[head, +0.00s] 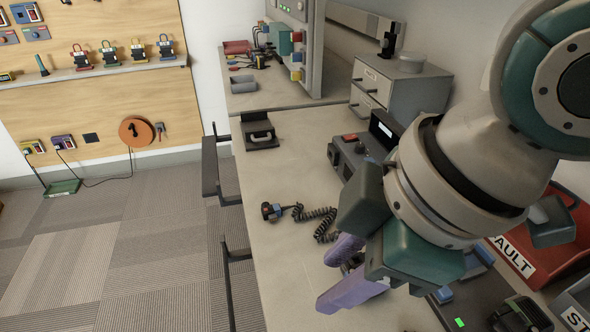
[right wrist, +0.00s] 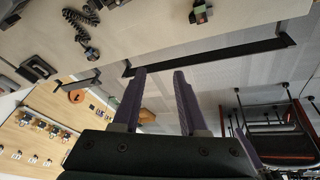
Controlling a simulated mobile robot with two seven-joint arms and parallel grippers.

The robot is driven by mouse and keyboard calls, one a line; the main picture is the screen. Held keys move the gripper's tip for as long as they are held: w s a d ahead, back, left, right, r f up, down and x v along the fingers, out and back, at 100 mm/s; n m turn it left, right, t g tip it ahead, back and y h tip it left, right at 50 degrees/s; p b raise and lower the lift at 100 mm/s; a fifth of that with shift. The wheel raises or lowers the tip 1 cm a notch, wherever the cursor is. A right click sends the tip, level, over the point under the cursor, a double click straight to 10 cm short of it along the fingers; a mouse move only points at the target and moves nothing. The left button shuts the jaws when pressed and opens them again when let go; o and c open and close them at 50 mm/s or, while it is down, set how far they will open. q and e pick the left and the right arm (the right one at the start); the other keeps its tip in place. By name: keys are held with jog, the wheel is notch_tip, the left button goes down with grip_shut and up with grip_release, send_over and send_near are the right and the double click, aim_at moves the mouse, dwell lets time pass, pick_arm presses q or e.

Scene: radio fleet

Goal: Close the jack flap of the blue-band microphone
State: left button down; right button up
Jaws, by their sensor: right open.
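A small dark hand microphone (head: 271,211) with a coiled cord lies on the bench, left of the radio. It also shows in the right wrist view (right wrist: 91,53). A bit of blue shows on it in the head view, but its jack flap is too small to make out. A second small device (right wrist: 200,14) with coloured parts lies near the bench edge in the right wrist view; I cannot tell whether it has a blue band. My right gripper (head: 328,280) is open and empty above the bench, its purple fingers (right wrist: 160,72) apart and clear of both things.
The coiled cord (head: 316,218) runs toward the radio (head: 362,150). A dark case (head: 261,136) sits farther back, and a grey drawer unit (head: 397,85) behind. A red fault bin (head: 540,250) stands at right. Dark rails (head: 211,165) edge the bench's left side.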

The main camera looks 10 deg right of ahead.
jog(key=w+d+n+g+h+b, duration=0.1)
jog(key=w+d+n+h+b, duration=0.2)
jog(key=w+d+n+b, duration=0.55)
jog(key=w+f+m, duration=0.1)
jog(key=f, duration=0.5)
jog(key=w+f+m+b, duration=0.1)
jog(key=f, duration=0.3)
jog(key=shift+w+a+f+m, duration=0.1)
jog(key=shift+w+a+m, duration=0.05)
jog(key=shift+w+m, duration=0.2)
pick_arm(q)
notch_tip(320, 180, down, 11)
jog(key=shift+s+a+r, duration=0.15)
pick_arm(e)
jog(key=shift+c, duration=0.4)
grip_shut()
